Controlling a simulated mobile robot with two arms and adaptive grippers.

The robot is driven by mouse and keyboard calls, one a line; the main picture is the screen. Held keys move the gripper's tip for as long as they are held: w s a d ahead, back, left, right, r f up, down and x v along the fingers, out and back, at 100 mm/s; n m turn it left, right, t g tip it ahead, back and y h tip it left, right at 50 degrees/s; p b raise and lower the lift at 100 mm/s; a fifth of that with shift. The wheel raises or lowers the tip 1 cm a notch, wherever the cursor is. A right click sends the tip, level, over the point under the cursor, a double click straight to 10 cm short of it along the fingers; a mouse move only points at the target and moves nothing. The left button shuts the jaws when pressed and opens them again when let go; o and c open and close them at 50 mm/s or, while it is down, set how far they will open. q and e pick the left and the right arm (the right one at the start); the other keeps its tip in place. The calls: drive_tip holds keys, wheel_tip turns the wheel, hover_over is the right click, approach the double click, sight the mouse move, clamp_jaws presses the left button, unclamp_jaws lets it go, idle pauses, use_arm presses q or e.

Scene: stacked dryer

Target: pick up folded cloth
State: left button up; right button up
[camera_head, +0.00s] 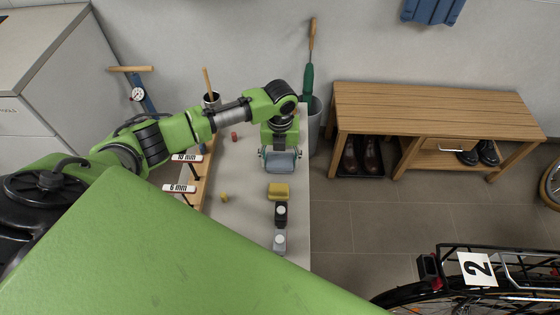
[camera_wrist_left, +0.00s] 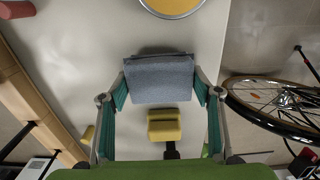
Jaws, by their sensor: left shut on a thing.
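The folded cloth (camera_wrist_left: 160,80) is blue-grey and sits between the two fingers of my left gripper (camera_wrist_left: 161,88) in the left wrist view. The fingers press on its left and right sides. In the head view my left gripper (camera_head: 281,158) is over the far right part of the narrow pale worktop (camera_head: 245,200), with the cloth partly hidden by it. I cannot tell whether the cloth touches the surface or is just above it. My right gripper is not in view.
A small red piece (camera_head: 234,136) and a yellow piece (camera_head: 224,197) stand left. A wooden bench (camera_head: 430,110) is at right.

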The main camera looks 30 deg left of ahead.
use_arm(q)
wheel_tip(320, 180, up, 2)
drive_tip(key=shift+w+r+b, duration=0.1)
drive_tip(key=shift+r+b, duration=0.1)
drive_tip(key=shift+b, duration=0.15)
drive_tip(key=d+r, duration=0.4)
drive_tip(key=r, duration=0.1)
drive_tip(key=shift+s+d+r+b, duration=0.2)
drive_tip(key=shift+s+d+b, duration=0.05)
drive_tip(key=shift+d+b, duration=0.05)
drive_tip(key=s+d+r+b, duration=0.1)
drive_tip(key=d+r, duration=0.3)
drive_tip(key=d, duration=0.5)
drive_tip(key=shift+d+r, duration=0.2)
drive_tip(key=shift+r, duration=0.1)
drive_tip(key=o, duration=0.6)
drive_tip(key=shift+c, duration=0.2)
drive_tip(key=c, duration=0.4)
drive_tip(key=shift+c, duration=0.2)
